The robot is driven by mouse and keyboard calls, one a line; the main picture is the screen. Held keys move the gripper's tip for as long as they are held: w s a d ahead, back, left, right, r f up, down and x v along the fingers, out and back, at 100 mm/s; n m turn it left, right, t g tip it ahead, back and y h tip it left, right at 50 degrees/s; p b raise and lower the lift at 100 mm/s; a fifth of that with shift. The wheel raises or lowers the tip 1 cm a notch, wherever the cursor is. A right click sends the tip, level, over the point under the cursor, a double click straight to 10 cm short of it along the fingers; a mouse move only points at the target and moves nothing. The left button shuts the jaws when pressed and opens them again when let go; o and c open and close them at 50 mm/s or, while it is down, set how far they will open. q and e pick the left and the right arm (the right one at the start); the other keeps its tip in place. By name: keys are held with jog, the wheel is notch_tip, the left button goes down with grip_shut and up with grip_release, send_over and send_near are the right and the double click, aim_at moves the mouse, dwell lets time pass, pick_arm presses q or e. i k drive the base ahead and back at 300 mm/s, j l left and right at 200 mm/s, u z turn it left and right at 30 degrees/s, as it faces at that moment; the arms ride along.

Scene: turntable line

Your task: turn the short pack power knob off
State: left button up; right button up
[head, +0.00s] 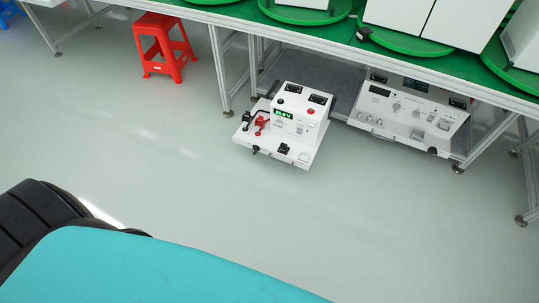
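Neither of my grippers is in view.
The workbench (240,18) has a green top with white boxes on green turntables. Its metal legs (222,75) flank the units. A red stool (163,47) stands left. The grey floor (200,175) before the units is clear.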

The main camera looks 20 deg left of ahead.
aim_at(278, 123)
jog(key=i+j, duration=0.1)
jog(key=j, duration=0.25)
jog(key=i+j, duration=0.15)
jog(key=j, duration=0.15)
jog(key=i+j, duration=0.1)
jog(key=j, duration=0.25)
jog(key=i+j, duration=0.1)
jog(key=j, duration=0.2)
